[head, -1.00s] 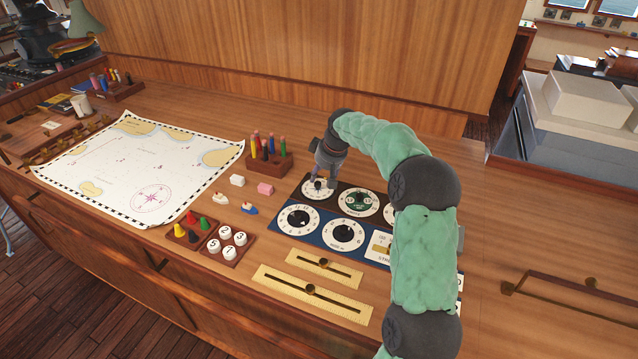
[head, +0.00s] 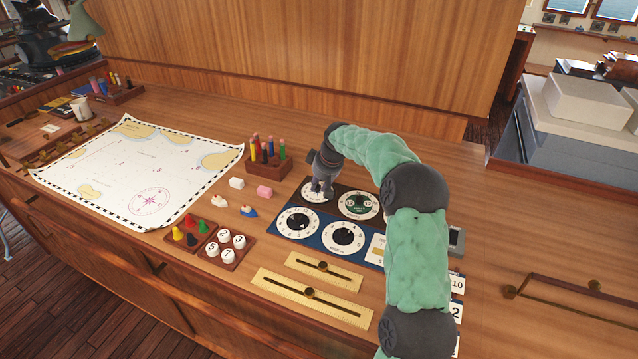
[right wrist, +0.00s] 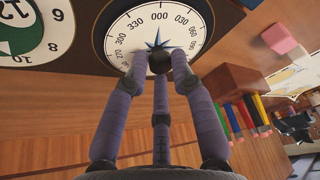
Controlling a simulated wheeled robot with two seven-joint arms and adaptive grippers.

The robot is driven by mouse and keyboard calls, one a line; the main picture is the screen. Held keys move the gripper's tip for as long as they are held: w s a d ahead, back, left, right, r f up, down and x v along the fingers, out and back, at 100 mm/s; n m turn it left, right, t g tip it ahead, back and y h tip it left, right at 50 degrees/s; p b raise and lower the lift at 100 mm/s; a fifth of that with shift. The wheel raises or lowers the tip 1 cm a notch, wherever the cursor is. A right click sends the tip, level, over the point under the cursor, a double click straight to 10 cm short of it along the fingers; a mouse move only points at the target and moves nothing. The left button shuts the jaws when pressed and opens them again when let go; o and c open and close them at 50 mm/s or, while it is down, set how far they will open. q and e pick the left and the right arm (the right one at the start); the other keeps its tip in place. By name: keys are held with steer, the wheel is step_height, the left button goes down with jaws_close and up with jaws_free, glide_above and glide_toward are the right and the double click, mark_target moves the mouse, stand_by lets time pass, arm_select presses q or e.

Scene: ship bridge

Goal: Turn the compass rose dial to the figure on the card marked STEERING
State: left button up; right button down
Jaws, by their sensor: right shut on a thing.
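The compass rose dial (head: 317,197) is a white disc with a degree ring at the back left of the dial panel. In the right wrist view the dial (right wrist: 145,28) shows figures such as 330, 000 and 030, and a blue star (right wrist: 157,42) whose visible tip points near 000. My right gripper (head: 318,188) comes down onto the dial from above. Its fingers (right wrist: 158,62) are shut on the dark round knob (right wrist: 160,60) at the centre. The lower part of the dial is hidden by the fingers. I cannot make out a card marked STEERING. My left gripper is not in view.
Other dials (head: 358,204) (head: 298,223) (head: 343,237) share the panel. Number cards (head: 456,283) lie at the right, partly behind my arm. A pencil block (head: 268,165), small blocks (head: 264,192) and boat pieces (head: 248,211) lie left of the panel. Brass sliders (head: 312,297) lie in front.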

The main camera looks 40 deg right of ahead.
steer(key=shift+w+r, duration=0.1)
steer(key=shift+r+n+p, duration=0.1)
steer(key=shift+n+p, duration=0.3)
steer(key=shift+p, duration=0.3)
steer(key=c, duration=1.1)
jaws_free()
steer(key=shift+w, duration=0.1)
steer(key=shift+a, duration=0.1)
steer(key=v, duration=1.1)
steer(key=shift+s+r, duration=0.25)
steer(key=shift+r, duration=0.1)
